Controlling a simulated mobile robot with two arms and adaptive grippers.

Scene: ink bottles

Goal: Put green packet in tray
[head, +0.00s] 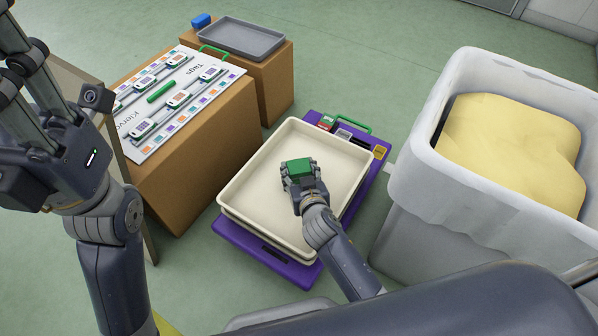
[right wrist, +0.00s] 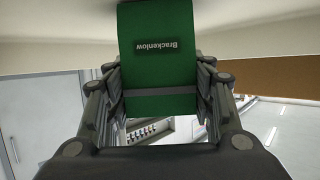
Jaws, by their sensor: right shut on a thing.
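The green packet (head: 298,168) shows over the cream tray (head: 257,182) in the head view. In the right wrist view the packet (right wrist: 158,50) is a green block with the word Brackenlow on it. My right gripper (head: 301,175) is shut on it, with a finger on each side (right wrist: 158,88). I cannot tell whether the packet touches the tray floor. The rest of the tray floor that I can see is bare. My left gripper (head: 25,75) is raised at the upper left, partly cut off by the picture edge; its opening is unclear.
The tray sits on a purple base (head: 236,236) with small boxes (head: 345,134) at its far end. A brown box (head: 185,170) with a tag board (head: 150,125) stands left. A grey tray (head: 238,38) is behind. A large white bin (head: 420,165) with yellow contents stands right.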

